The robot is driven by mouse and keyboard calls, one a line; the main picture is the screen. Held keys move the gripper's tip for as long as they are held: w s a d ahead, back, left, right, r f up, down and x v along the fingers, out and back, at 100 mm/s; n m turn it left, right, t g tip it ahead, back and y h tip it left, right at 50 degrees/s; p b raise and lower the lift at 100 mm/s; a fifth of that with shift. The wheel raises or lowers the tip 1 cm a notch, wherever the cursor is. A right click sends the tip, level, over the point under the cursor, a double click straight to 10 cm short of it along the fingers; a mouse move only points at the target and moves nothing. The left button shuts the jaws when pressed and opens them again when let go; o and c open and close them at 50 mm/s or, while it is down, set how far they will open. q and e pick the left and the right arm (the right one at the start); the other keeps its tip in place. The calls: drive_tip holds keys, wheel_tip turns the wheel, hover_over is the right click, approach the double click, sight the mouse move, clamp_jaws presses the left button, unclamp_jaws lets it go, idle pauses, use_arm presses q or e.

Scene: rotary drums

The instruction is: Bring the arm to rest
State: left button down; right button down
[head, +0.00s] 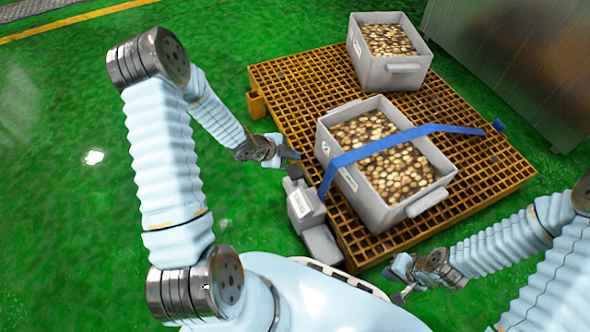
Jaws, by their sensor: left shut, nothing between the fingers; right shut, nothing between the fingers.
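My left arm comes in from the left. Its gripper (287,155) is shut and empty beside the left edge of the orange pallet, just left of the near grey crate. My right gripper (398,294) is shut and empty in front of the pallet's near edge, at the lower right. Neither gripper holds anything.
An orange grid pallet (300,92) bears two grey crates of brown round pieces, a near one (365,204) and a far one (392,78). A blue strap (400,137) crosses the near crate. A metal cabinet (500,45) stands at upper right. Green floor at left is clear.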

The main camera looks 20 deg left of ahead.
idle(0.4)
use_arm(q)
drive_tip(key=s+d+r+n+g+p, duration=0.1)
drive_tip(key=s+d+n+g+p, duration=0.2)
drive_tip(key=s+d+n+p, duration=0.2)
drive_tip(key=s+d+r+n+g+y+p, duration=0.1)
drive_tip(key=s+d+n+g+p, duration=0.2)
drive_tip(key=s+d+n+p, duration=0.3)
drive_tip(key=s+d+n, duration=0.3)
drive_tip(key=s+n, duration=0.4)
drive_tip(key=s, duration=0.2)
drive_tip(key=shift+r+g, duration=0.3)
